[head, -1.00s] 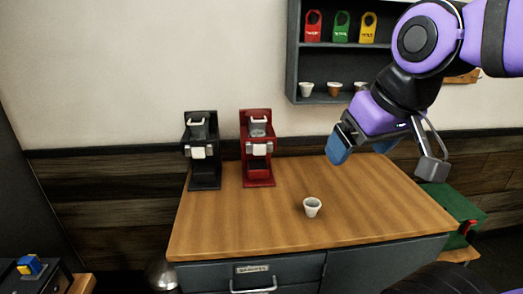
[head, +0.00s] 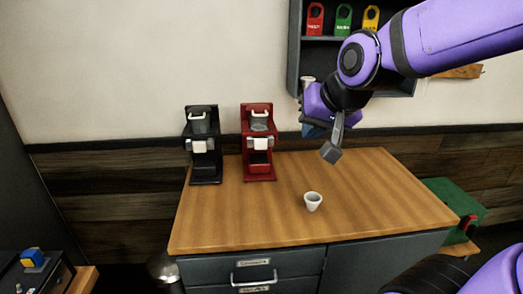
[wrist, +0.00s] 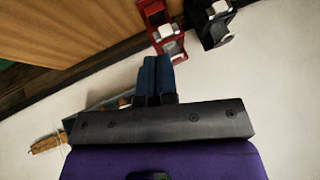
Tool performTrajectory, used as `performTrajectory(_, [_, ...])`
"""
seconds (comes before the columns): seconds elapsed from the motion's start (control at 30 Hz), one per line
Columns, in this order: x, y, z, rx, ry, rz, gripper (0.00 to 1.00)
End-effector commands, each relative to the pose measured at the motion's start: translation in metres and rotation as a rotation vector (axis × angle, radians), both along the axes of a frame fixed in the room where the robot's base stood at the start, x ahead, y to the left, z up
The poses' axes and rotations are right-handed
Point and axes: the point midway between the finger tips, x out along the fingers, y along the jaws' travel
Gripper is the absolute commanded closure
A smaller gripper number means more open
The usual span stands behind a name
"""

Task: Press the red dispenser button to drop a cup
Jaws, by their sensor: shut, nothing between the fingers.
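My gripper (head: 312,131) is shut and empty, with blue fingers. In the head view it hangs in the air in front of the wall, right of the red brewer, partly hidden by my arm. In the wrist view its fingers (wrist: 155,62) lie side by side, pointing toward the red brewer. A white cup (head: 313,202) stands upright on the wooden counter (head: 240,225), apart from the gripper. I cannot make out a red dispenser button for certain; a small red part (head: 466,223) shows on the green box (head: 450,200) at the right.
A black brewer (head: 205,165) and a red brewer (head: 258,165) stand at the counter's back left. A wall shelf (head: 295,45) holds red, green and yellow tags and cups, partly hidden by my arm. The counter's front and right are clear.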

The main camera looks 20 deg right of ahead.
Motion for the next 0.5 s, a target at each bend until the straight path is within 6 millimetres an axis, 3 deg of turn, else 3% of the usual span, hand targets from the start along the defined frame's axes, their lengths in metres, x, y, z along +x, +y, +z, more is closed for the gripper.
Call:
performTrajectory(0.2, [0.054, 0.009, -0.023, 0.145, -0.081, -0.159, 1.0])
performTrajectory(0.5, [0.116, 0.016, -0.058, 0.336, -0.205, -0.383, 1.0])
